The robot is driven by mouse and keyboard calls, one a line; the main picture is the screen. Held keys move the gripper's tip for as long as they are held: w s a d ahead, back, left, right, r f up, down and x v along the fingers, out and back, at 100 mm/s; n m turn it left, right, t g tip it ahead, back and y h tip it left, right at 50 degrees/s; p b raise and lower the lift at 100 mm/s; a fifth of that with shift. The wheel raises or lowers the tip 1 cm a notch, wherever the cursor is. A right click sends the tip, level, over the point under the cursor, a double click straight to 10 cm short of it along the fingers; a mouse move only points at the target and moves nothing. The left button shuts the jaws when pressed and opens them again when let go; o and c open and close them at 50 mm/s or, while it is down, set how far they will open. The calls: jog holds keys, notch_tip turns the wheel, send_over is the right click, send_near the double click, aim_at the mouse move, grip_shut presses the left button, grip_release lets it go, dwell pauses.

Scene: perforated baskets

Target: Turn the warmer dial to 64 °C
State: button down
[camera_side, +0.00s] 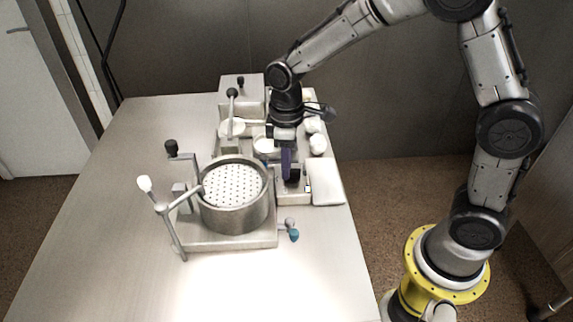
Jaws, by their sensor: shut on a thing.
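My gripper (287,174) points down over the small pale warmer box (294,198), just right of the perforated basket. Its dark fingers are shut on what appears to be the warmer dial (294,176), a small black part on that box. The fingers hide much of the dial. Its pointer and the temperature marks are too small to read from here.
A round metal pot with a perforated basket (235,184) stands left of my gripper, with levers beside it. A teal-tipped valve (293,234) sticks out in front. A white pad (327,182) and white lumps (317,143) lie to the right. The table's front and left are clear.

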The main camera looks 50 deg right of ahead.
jog(key=m, duration=0.5)
jog(key=shift+w+d+r, duration=0.1)
jog(key=shift+w+d, duration=0.05)
jog(key=shift+d, duration=0.15)
jog(key=shift+d+m, duration=0.2)
jog(key=shift+m, duration=2.1)
jog(key=c, duration=0.8)
grip_release()
notch_tip(320, 180, up, 14)
